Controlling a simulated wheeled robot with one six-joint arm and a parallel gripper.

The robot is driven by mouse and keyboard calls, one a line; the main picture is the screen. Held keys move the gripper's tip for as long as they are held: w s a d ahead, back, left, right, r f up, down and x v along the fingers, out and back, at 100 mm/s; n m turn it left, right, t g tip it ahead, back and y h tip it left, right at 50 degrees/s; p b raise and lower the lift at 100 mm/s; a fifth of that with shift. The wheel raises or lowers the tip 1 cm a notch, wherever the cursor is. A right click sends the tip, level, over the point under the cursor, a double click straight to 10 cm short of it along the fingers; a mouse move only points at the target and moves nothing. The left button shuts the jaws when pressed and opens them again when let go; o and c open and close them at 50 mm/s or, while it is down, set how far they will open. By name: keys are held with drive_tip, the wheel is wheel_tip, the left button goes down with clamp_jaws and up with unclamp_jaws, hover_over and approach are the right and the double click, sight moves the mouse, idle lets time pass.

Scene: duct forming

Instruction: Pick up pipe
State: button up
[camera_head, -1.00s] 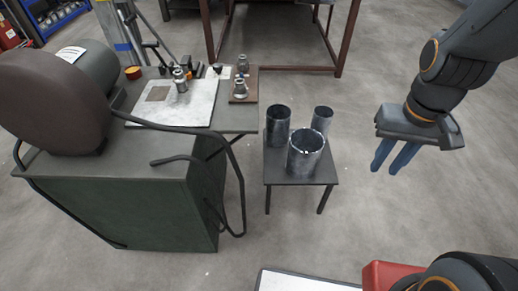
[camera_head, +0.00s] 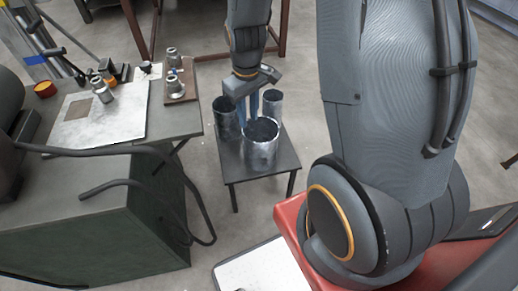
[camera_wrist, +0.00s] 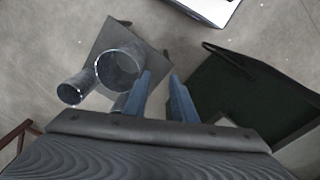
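Three grey metal pipes stand upright on a small dark stool-like table (camera_head: 232,168). The widest pipe (camera_head: 261,150) is at the front, one pipe (camera_head: 225,118) is at the back left, and a narrow pipe (camera_head: 272,103) is at the back right. My gripper (camera_head: 248,112) points down among the pipes, its blue fingers partly hidden behind the front pipe. In the wrist view my gripper (camera_wrist: 160,95) has its two fingers apart. The wide pipe (camera_wrist: 120,66) and the narrow pipe (camera_wrist: 77,87) lie left of the fingers; a third pipe (camera_wrist: 121,103) is partly hidden behind the left finger.
A green workbench (camera_head: 100,215) with a metal plate (camera_head: 100,125), fittings (camera_head: 103,90) and bent dark rails (camera_head: 130,185) stands left of the small table. A dark red metal frame (camera_head: 280,35) is behind.

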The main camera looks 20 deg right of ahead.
sight(261, 145)
drive_tip(key=w+d+f+n+b, duration=0.1)
drive_tip(key=w+f, duration=0.1)
drive_tip(key=f, duration=0.7)
drive_tip(key=w+d+f+n+b, duration=0.1)
drive_tip(key=w+d+f, duration=0.1)
drive_tip(key=f, duration=0.8)
drive_tip(key=w+d+f+n+b, duration=0.1)
drive_tip(key=w+f, duration=0.3)
drive_tip(key=f, duration=0.6)
drive_tip(key=shift+d+n, duration=0.2)
drive_tip(key=shift+n, duration=0.2)
clamp_jaws()
